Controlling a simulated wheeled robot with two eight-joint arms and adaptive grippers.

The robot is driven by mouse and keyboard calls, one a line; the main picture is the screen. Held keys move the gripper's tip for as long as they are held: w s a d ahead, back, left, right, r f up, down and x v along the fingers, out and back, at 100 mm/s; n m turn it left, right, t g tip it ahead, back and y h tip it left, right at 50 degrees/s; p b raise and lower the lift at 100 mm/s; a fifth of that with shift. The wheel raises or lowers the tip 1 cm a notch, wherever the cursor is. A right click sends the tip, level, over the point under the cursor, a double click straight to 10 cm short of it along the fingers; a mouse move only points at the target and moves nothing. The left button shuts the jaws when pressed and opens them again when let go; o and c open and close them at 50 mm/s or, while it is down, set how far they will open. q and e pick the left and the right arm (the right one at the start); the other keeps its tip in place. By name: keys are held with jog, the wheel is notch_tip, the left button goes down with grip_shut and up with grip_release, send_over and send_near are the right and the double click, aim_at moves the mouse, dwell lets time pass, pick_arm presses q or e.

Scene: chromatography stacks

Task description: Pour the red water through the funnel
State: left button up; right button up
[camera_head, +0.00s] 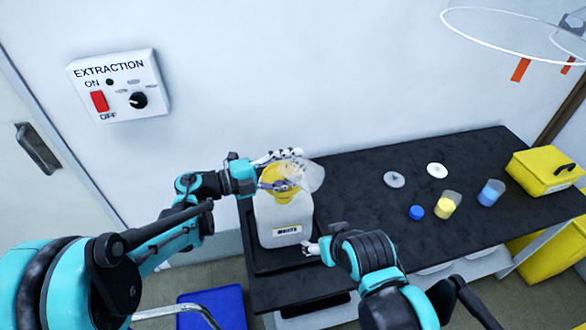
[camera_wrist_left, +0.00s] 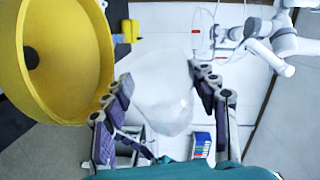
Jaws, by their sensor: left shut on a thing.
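A yellow funnel (camera_head: 279,182) sits in the top of a white jug (camera_head: 284,222) with a label on its front. My left gripper (camera_head: 290,168) is shut on a clear beaker (camera_head: 309,176), which is tipped over beside and above the funnel. In the left wrist view the beaker (camera_wrist_left: 158,100) is between the fingers, and the wide yellow funnel (camera_wrist_left: 82,62) is close on the left. No red water can be made out in the beaker. My right gripper (camera_head: 311,248) is low at the jug's right side; its jaws are too small to judge.
The jug stands on a dark tray on the black table (camera_head: 360,190). To the right are lids, a blue cap (camera_head: 416,212), a yellow-filled cup (camera_head: 444,208), a blue-filled cup (camera_head: 490,193) and a yellow case (camera_head: 545,172).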

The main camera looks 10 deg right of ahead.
aim_at(290, 166)
pick_arm(q)
jog(key=shift+s+d+r+m+y+p, duration=0.15)
jog(key=shift+s+r+m+y+p, duration=0.2)
jog(key=shift+m+p, duration=0.4)
jog(key=shift+s+d+m+y+p, duration=0.1)
jog(key=shift+s+m+y+p, duration=0.05)
jog(key=shift+m+y+p, duration=0.2)
jog(key=shift+s+d+r+m+t+y+p, duration=0.2)
jog(key=shift+r+m+t+y+p, duration=0.1)
jog(key=shift+r+m+p, duration=0.55)
jog(key=shift+s+p, duration=0.1)
jog(key=shift+p, duration=0.35)
jog(key=shift+s+r+m+t, duration=0.15)
jog(key=shift+m+t, duration=0.15)
jog(key=shift+m, duration=0.15)
jog(key=shift+f, duration=0.2)
